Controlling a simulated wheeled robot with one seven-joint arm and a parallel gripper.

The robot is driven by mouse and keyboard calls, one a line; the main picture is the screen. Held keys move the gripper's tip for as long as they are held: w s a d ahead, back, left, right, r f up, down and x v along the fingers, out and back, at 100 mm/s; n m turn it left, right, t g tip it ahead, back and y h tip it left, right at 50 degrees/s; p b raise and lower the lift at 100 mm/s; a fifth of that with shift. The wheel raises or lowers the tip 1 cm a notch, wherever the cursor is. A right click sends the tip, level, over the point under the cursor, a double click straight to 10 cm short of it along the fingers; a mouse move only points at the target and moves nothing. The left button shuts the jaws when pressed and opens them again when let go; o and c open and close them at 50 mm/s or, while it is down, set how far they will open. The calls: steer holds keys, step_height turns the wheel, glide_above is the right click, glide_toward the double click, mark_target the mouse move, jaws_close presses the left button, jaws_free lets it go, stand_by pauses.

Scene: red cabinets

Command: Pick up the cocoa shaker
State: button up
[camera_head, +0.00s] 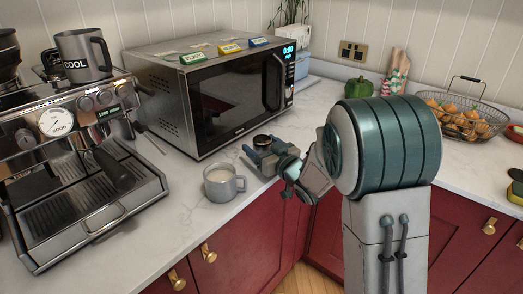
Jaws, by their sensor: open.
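A small round container with a dark top (262,140), which looks like the cocoa shaker, stands on the white counter in front of the microwave. My gripper (260,157) reaches in from the right, low over the counter, and is open. Its fingers are right at the container and hide its lower part. I cannot tell whether they touch it or how far they reach around it.
A grey mug with a pale drink (222,184) stands close to the left of my gripper. The microwave (225,95) is just behind, and the espresso machine (80,150) fills the left. A green pepper (357,88) and a wire basket (466,115) are farther right.

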mark_target(263, 140)
steer(key=c, duration=1.1)
steer(key=shift+c, duration=0.2)
steer(key=shift+r, duration=0.15)
step_height(263, 140, up, 4)
steer(key=shift+r, duration=0.1)
steer(key=s+d+r, duration=0.2)
steer(key=d+r, duration=0.1)
steer(key=d, duration=0.2)
steer(key=s+d+r+p, duration=0.1)
steer(key=s+d+r, duration=0.1)
steer(key=d, duration=0.4)
steer(key=shift+s+r, duration=0.15)
steer(key=shift+r, duration=0.65)
steer(key=shift+o, duration=0.3)
